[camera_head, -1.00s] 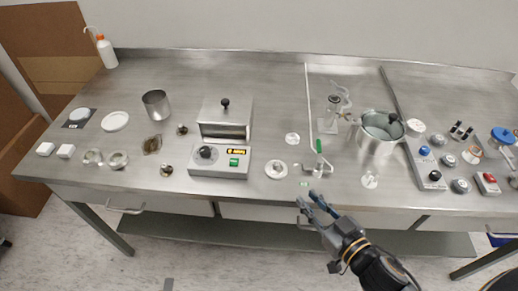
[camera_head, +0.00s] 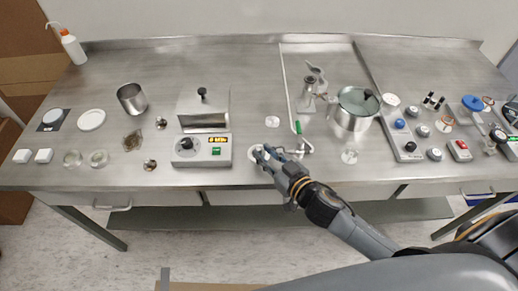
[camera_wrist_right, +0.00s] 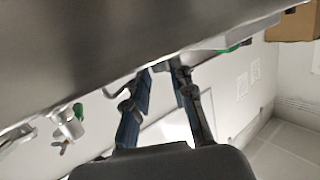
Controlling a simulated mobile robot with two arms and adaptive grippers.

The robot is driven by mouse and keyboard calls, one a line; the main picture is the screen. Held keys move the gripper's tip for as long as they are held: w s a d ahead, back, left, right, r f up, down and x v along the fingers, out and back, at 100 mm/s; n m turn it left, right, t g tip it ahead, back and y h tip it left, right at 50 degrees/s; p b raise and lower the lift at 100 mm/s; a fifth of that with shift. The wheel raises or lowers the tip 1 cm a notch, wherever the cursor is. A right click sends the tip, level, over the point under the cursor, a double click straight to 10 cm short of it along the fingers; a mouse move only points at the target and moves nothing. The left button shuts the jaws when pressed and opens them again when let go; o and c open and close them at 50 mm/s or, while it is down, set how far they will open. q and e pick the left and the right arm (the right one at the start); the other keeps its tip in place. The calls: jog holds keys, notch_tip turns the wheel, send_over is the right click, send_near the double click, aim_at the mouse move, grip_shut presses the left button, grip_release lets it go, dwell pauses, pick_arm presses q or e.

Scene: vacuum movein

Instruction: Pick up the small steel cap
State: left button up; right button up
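Two small round steel-coloured pieces lie on the steel bench, left of the hotplate-like device: one farther back (camera_head: 161,123) and one near the front (camera_head: 150,165). I cannot tell for sure which is the small steel cap. My right gripper (camera_head: 262,153) is at the bench's front, right of the device, with its fingers over or beside a white ring-shaped piece that they partly hide. My left gripper is not in view.
The device (camera_head: 203,150) stands between my right gripper and the small pieces. A green-tipped stand (camera_head: 300,140) and a steel pot (camera_head: 353,115) are to the right. A steel beaker (camera_head: 131,98), glass dishes (camera_head: 99,158) and white blocks (camera_head: 43,156) are at left.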

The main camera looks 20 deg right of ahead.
aim_at(260, 149)
jog(key=x, duration=0.3)
jog(key=shift+w+a, duration=0.1)
jog(key=shift+w, duration=0.15)
jog(key=shift+s, duration=0.15)
jog(key=shift+c, duration=0.6)
grip_shut()
